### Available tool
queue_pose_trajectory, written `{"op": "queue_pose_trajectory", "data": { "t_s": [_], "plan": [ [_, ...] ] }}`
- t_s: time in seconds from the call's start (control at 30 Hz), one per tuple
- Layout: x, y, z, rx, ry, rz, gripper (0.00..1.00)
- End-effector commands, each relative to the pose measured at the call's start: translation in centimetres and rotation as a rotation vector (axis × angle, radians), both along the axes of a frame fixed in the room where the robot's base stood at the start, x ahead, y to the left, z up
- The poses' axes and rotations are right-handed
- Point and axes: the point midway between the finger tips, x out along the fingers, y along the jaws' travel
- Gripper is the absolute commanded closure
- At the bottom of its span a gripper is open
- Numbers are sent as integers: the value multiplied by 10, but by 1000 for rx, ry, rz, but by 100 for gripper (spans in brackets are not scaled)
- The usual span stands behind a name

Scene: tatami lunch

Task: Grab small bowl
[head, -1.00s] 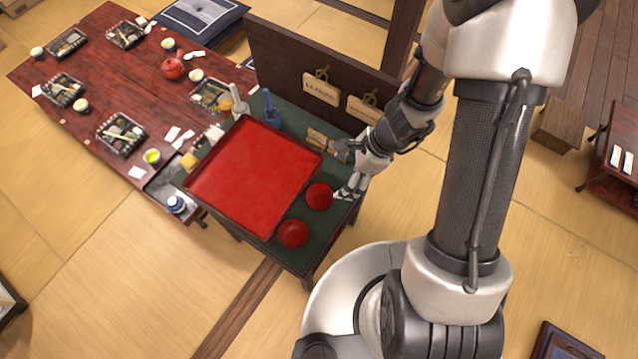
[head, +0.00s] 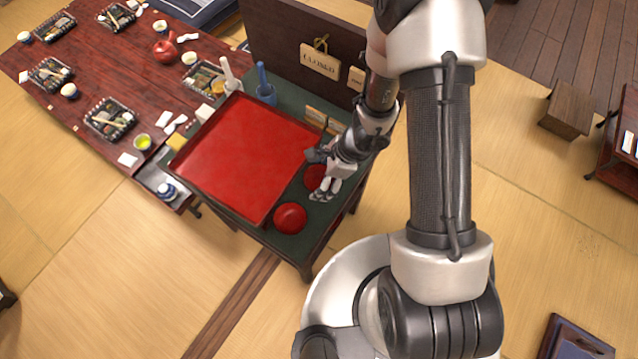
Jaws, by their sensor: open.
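Two small round red bowls sit on the dark green top of the side table, by the right edge of the red tray. The nearer bowl (head: 290,218) is in full view. The farther bowl (head: 312,177) is partly hidden behind my gripper. My gripper (head: 322,196) is open, with its fingers pointing down at the near right side of the farther bowl. I cannot tell whether the fingers touch it. Nothing shows between the fingers.
The large red tray (head: 246,158) fills most of the side table (head: 330,212). A dark board with hanging signs (head: 319,62) stands along the back. A blue utensil holder (head: 265,88) stands behind the tray. A long wooden table (head: 92,85) with lunch boxes lies left.

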Motion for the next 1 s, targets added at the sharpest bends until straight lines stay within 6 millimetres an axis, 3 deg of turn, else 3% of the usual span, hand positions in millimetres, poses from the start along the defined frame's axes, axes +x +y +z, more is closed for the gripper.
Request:
{"op": "queue_pose_trajectory", "data": {
  "t_s": [0.1,0.4,0.9,1.0],
  "plan": [
    [1,5,-15,0,0,0,19],
    [1,7,-16,0,-1,0,19],
    [1,6,-16,0,-1,0,53],
    [1,6,-16,0,-1,0,55]
  ]
}}
